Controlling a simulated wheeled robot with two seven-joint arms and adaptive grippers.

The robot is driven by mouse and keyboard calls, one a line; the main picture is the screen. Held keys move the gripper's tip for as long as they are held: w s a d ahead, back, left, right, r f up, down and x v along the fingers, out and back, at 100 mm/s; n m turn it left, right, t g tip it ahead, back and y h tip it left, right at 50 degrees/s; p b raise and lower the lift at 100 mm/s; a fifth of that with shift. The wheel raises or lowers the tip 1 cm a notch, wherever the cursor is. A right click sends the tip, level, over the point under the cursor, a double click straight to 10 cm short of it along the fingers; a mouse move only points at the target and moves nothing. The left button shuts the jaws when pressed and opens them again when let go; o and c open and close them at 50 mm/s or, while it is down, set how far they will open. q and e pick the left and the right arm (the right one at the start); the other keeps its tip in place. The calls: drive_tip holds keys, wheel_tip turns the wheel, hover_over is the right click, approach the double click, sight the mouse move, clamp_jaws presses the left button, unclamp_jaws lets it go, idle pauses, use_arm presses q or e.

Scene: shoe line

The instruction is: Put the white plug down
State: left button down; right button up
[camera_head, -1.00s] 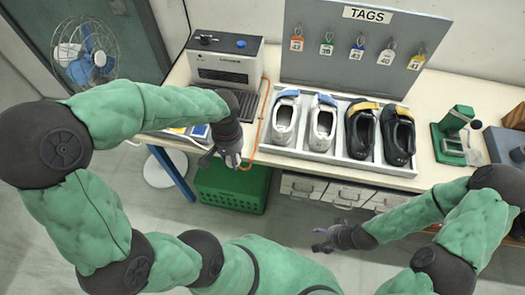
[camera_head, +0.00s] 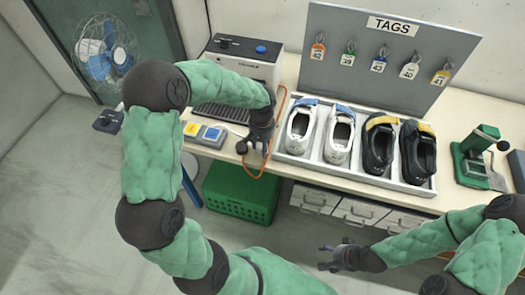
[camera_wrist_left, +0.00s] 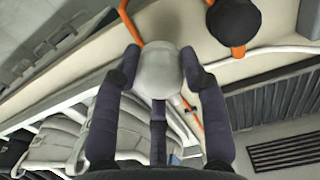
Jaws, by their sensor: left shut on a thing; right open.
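My left gripper (camera_head: 258,145) is over the front edge of the table, between the grey machine and the shoe tray. In the left wrist view its fingers (camera_wrist_left: 160,80) are shut around the rounded white plug (camera_wrist_left: 158,72). The plug is hidden in the head view. An orange cable (camera_wrist_left: 132,22) runs past the plug; whether it joins the plug I cannot tell. A round black plug-like piece (camera_wrist_left: 235,22) is just beside the gripper, also seen in the head view (camera_head: 241,147). My right gripper (camera_head: 330,258) is open and empty in front of the drawers.
A tray (camera_head: 345,172) with two white and two black shoes is right of my left gripper. A TAGS board (camera_head: 390,60) is at the back. A green crate (camera_head: 240,197) sits below the table.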

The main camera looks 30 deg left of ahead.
use_arm(q)
drive_tip(key=shift+w+f+b, duration=0.2)
drive_tip(key=shift+f+b, duration=0.4)
drive_tip(key=shift+f, duration=1.15)
drive_tip(key=shift+f, duration=0.2)
drive_tip(key=c, duration=0.7)
unclamp_jaws()
drive_tip(key=shift+r, duration=0.2)
drive_tip(key=shift+r, duration=0.35)
wheel_tip(320, 180, up, 11)
drive_tip(key=p, duration=0.3)
drive_tip(key=shift+r, duration=0.2)
